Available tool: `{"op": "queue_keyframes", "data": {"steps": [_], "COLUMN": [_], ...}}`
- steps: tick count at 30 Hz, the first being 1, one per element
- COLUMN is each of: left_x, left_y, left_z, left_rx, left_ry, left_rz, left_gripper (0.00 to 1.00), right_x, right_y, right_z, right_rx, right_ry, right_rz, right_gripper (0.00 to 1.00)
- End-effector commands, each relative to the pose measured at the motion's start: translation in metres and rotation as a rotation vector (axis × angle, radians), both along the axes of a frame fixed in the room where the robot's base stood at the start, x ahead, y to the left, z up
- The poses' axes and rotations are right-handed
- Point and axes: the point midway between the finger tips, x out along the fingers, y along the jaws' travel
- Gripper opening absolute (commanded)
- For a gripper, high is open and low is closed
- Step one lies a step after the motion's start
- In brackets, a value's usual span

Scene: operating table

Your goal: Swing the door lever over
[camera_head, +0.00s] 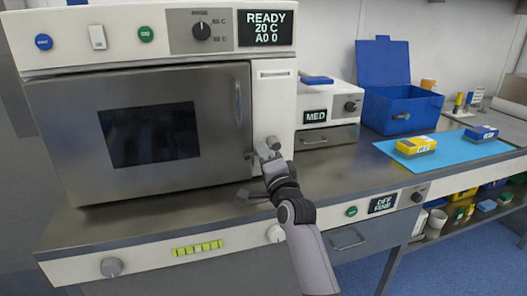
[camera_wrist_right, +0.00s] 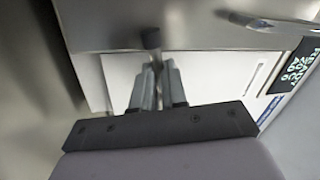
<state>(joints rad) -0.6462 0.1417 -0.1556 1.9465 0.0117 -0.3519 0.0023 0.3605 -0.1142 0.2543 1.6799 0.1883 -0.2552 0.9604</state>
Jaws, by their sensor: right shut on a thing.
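The steel door (camera_head: 200,85) with a dark window fills the front of the white machine. It looks shut or nearly shut; I cannot tell which. The grey door lever (camera_head: 272,143) is on the white panel just right of the door, low down. My right gripper (camera_head: 265,153) is at the lever with its fingers closed on it, hiding part of it. In the right wrist view, the two fingertips (camera_wrist_right: 160,70) are close together on the lever, and its dark round end (camera_wrist_right: 151,38) shows just beyond them. My left gripper is in neither view.
A vertical handle (camera_head: 238,103) stands out from the door. A small white unit (camera_head: 325,105), an open blue box (camera_head: 400,108) and a blue mat (camera_head: 460,150) with small boxes are to the right.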

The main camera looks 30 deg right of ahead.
Motion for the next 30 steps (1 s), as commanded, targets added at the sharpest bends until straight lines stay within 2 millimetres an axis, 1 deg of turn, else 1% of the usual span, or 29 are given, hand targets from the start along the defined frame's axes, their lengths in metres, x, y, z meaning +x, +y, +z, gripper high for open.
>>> {"op": "queue_keyframes", "data": {"steps": [1,6,21,22,24,30], "left_x": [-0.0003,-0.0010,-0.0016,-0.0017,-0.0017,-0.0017], "left_y": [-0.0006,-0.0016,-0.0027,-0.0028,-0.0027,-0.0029], "left_z": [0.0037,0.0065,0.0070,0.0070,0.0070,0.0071], "left_rx": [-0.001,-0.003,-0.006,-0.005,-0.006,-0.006], "left_ry": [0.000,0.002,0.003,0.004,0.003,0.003], "left_rz": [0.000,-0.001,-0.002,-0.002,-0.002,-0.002], "left_gripper": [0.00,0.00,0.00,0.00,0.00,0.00], "right_x": [0.0002,0.0002,0.0000,0.0000,0.0000,0.0002], "right_y": [0.0002,-0.0001,-0.0004,-0.0004,-0.0004,-0.0002], "right_z": [0.0020,0.0027,0.0031,0.0032,0.0032,0.0032], "right_rx": [0.022,0.062,0.079,0.079,0.078,0.076], "right_ry": [-0.004,-0.014,-0.020,-0.020,-0.020,-0.019], "right_rz": [0.001,0.000,0.000,0.000,0.000,0.000], "right_gripper": [0.00,0.00,0.00,0.19,0.37,0.37]}}
